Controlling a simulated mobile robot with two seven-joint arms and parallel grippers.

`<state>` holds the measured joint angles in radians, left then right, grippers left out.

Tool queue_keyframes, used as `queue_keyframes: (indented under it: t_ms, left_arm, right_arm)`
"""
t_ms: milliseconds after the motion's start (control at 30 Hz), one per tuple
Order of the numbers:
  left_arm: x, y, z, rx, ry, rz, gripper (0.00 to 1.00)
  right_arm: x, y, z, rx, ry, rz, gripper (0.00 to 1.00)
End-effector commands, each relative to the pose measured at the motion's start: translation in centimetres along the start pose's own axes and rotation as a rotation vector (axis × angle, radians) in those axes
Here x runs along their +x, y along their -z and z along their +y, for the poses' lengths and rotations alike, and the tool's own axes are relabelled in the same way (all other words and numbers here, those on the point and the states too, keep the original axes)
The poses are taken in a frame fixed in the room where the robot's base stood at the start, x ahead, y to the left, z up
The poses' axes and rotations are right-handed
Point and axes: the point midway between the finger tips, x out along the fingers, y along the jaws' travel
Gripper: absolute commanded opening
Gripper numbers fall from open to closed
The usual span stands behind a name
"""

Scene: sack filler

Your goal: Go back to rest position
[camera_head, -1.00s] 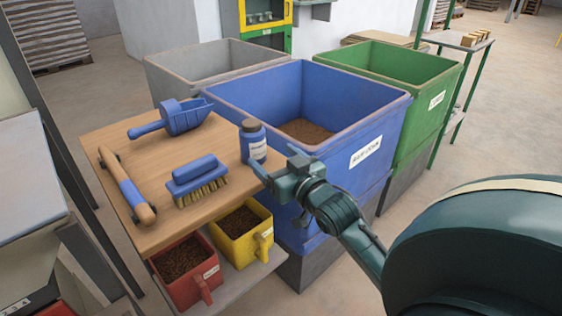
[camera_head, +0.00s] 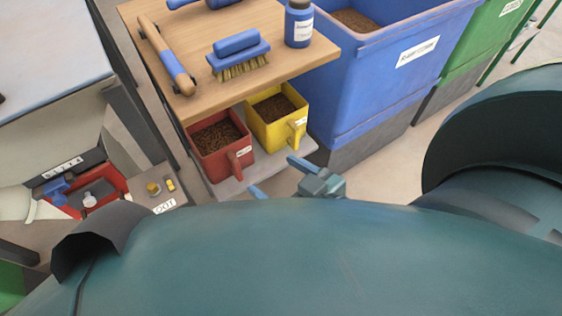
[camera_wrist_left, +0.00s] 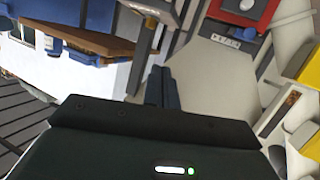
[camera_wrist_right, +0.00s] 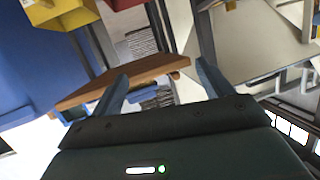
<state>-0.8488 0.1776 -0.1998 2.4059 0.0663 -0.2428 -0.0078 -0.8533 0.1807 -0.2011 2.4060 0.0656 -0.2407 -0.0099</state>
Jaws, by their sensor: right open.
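My right gripper (camera_head: 271,173) shows small in the head view, just beyond my dark green arm and below the yellow scoop-bin. In the right wrist view its two fingers (camera_wrist_right: 163,72) stand wide apart with nothing between them. My left gripper is not seen in the head view. In the left wrist view its fingers (camera_wrist_left: 161,72) lie side by side, shut, with nothing visible held.
The wooden table (camera_head: 200,95) holds a blue brush (camera_head: 238,50), a bottle (camera_head: 299,25) and a roller-like tool (camera_head: 165,55). Red (camera_head: 222,145) and yellow (camera_head: 277,115) bins sit below. A blue tub (camera_head: 375,80) stands right.

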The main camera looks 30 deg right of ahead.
Motion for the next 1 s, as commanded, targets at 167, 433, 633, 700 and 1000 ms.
queue_keyframes:
  t_ms: [167, 433, 633, 700, 1000]
  left_arm:
    - [0.1, -0.1, 0.0, 0.005, -0.004, -0.001, 0.0]
    - [0.0, -0.2, 0.0, 0.006, -0.005, -0.005, 0.0]
    - [-0.2, 1.3, 0.2, 0.01, -0.001, -0.049, 0.0]
    - [-0.3, 2.2, 0.3, 0.015, 0.0, -0.084, 0.0]
    - [-0.3, 4.1, 0.7, 0.046, 0.006, -0.262, 0.0]
  right_arm:
    - [0.0, 0.0, 0.0, 0.0, 0.0, 0.0, 0.79]
    - [0.1, 0.0, 0.1, 0.0, -0.001, -0.001, 0.79]
    - [-0.1, 1.5, -0.1, -0.006, -0.002, -0.045, 0.79]
    - [-0.1, 2.4, -0.3, -0.012, -0.003, -0.08, 0.79]
    - [-0.3, 4.2, -0.6, -0.042, -0.008, -0.259, 0.79]
